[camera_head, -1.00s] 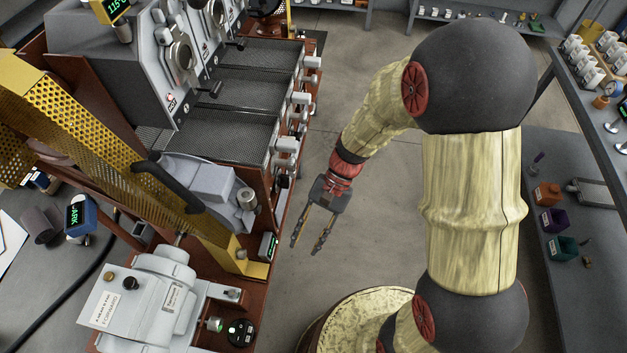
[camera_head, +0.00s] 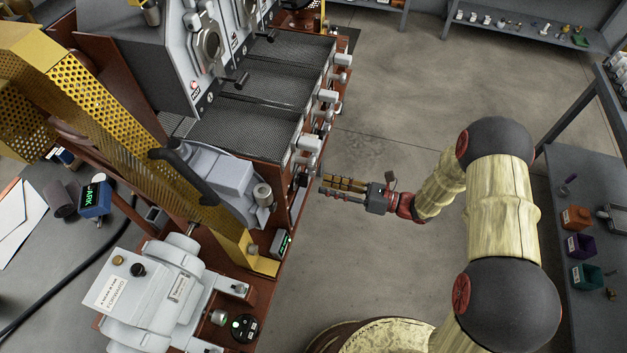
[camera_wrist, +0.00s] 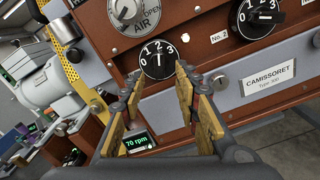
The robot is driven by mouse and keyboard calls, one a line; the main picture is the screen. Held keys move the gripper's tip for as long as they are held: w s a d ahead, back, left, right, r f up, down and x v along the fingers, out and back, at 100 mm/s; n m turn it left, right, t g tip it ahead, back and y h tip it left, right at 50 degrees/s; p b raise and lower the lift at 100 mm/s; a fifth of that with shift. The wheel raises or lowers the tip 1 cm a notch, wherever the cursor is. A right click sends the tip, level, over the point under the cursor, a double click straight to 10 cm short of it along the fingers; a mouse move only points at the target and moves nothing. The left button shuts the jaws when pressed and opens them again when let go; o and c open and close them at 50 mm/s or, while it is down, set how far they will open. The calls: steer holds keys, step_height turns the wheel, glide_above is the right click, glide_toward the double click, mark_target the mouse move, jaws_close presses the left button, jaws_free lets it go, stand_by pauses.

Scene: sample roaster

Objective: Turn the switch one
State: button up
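In the wrist view a black rotary switch (camera_wrist: 158,64) marked 0, 1, 2, 3 sits on the red-brown front panel (camera_wrist: 205,62). Its exact setting is hard to read. My gripper (camera_wrist: 159,80) is open and empty. Its two fingertips frame the switch left and right in the picture; I see no clear contact. A second black switch (camera_wrist: 257,16), beside a "No. 2" label, is up and to the right. In the head view my gripper (camera_head: 323,187) points left at the machine's side, and the switch is not visible there.
A silver AIR dial (camera_wrist: 132,12) is just above the switch. A key lock (camera_wrist: 219,81) and a CAMISSORET plate (camera_wrist: 269,77) lie to the right. A "70 rpm" display (camera_wrist: 138,143) is below. Lever handles (camera_head: 308,144) stick out along the machine's edge. Open floor (camera_head: 400,110) lies to the right.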

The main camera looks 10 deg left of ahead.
mark_target(303, 180)
steer(key=a+b, duration=0.1)
steer(key=a, duration=0.5)
steer(key=shift+w+a, duration=0.2)
steer(key=shift+a, duration=0.15)
steer(key=shift+c, duration=0.8)
jaws_close()
